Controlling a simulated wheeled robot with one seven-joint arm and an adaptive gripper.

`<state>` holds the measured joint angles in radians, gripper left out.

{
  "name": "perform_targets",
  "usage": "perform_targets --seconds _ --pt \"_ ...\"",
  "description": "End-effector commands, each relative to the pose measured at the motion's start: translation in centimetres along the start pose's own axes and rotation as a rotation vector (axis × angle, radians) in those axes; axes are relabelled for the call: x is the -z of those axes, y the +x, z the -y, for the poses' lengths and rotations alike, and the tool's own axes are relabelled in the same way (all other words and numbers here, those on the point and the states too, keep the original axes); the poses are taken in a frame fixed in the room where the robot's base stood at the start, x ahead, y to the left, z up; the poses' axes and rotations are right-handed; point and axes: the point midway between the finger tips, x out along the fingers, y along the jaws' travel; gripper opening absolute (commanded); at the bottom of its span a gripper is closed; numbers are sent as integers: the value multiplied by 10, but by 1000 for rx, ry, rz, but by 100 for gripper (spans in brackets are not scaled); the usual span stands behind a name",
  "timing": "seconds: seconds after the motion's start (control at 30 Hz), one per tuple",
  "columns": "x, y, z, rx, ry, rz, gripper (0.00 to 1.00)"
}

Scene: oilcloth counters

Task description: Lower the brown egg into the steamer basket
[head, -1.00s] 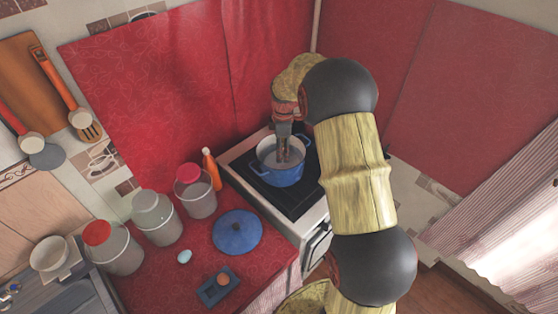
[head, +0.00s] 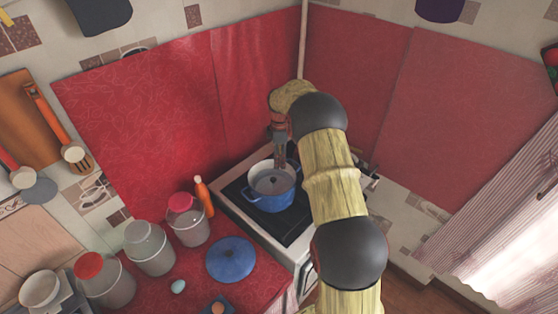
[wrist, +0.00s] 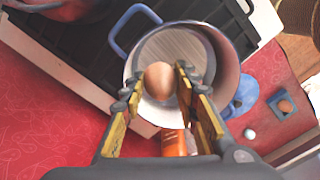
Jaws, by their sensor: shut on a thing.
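My gripper (wrist: 158,88) is shut on a brown egg (wrist: 160,78), which sits between the two yellow-sided fingertips in the wrist view. The egg is seen against the opening of the blue pot (wrist: 112,45); its exact height over the pot is hard to judge. A grey round surface, apparently the steamer basket (wrist: 178,50), lies inside the pot. In the head view the pot (head: 268,197) stands on the stove, and my gripper (head: 280,160) is at its back rim. The held egg cannot be made out there.
A blue lid (head: 231,260), a pale blue egg (head: 178,287) and another brown egg (head: 217,308) in a small blue holder lie on the red counter. An orange bottle (head: 204,196) and lidded canisters (head: 150,250) stand left of the stove. Red panels rise behind.

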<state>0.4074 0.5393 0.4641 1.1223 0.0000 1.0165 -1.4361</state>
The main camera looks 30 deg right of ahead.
Motion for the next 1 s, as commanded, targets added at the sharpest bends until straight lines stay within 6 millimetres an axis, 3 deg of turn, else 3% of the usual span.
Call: perform_targets --seconds 0.57,1.0 --pt "0 0 0 -1 0 0 22" --pt "0 18 0 -1 0 0 22"
